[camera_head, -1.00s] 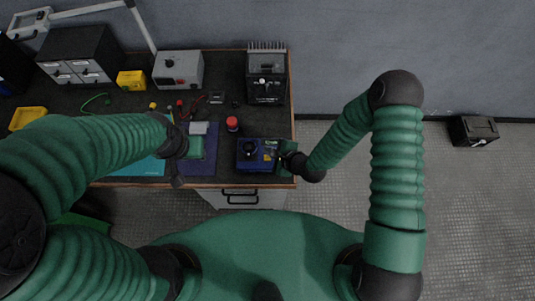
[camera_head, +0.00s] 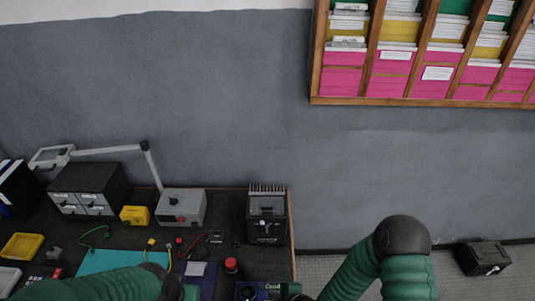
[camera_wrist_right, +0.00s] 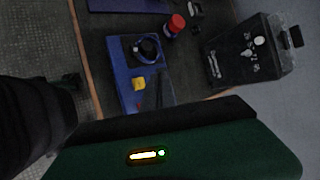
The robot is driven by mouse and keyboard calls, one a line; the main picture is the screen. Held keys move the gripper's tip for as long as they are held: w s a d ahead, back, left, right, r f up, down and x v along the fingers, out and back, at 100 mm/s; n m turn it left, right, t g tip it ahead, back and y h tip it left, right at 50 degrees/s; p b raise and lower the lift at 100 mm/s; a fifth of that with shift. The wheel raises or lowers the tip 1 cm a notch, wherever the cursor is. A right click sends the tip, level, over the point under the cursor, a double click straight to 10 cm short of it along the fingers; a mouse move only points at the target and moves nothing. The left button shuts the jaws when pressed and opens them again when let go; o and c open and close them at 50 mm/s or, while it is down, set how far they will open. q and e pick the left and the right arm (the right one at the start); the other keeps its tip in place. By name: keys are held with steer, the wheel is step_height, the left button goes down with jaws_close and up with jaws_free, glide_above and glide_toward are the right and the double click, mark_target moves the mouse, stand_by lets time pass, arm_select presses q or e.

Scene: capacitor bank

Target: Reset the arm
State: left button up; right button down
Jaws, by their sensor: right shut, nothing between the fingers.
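My right arm comes in from the lower right of the head view. Its gripper (camera_head: 291,291) is only partly seen at the bottom edge, beside a blue device (camera_head: 256,291) on the bench. In the right wrist view the green gripper body (camera_wrist_right: 180,145) fills the bottom, above the blue device (camera_wrist_right: 122,62) with its black round part and yellow piece. The right gripper is shut and holds nothing. My left arm (camera_head: 95,287) comes in at the lower left; its gripper end is at the bottom edge, too cut off to read.
The dark workbench (camera_head: 225,258) carries a black finned unit (camera_head: 267,217), a grey box (camera_head: 181,207), a drawer cabinet (camera_head: 88,188), a yellow box (camera_head: 135,215) and a red-topped can (camera_head: 231,265). A wooden shelf (camera_head: 312,55) hangs above. A black box (camera_head: 483,258) stands on the floor at right.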

steer(key=s+d+r+n+g+h+b, duration=0.1)
steer(key=s+d+r+n+g+h, duration=0.1)
steer(key=s+d+r+n, duration=0.3)
steer(key=s+d+r+n+g+h+b, duration=0.1)
steer(key=s+d+r+n+h, duration=0.2)
steer(key=d+r+n, duration=0.9)
steer(key=shift+s+d+g+h, duration=0.3)
steer(key=shift+s+d+g, duration=0.1)
steer(key=shift+s, duration=0.75)
steer(key=shift+s+r, duration=0.15)
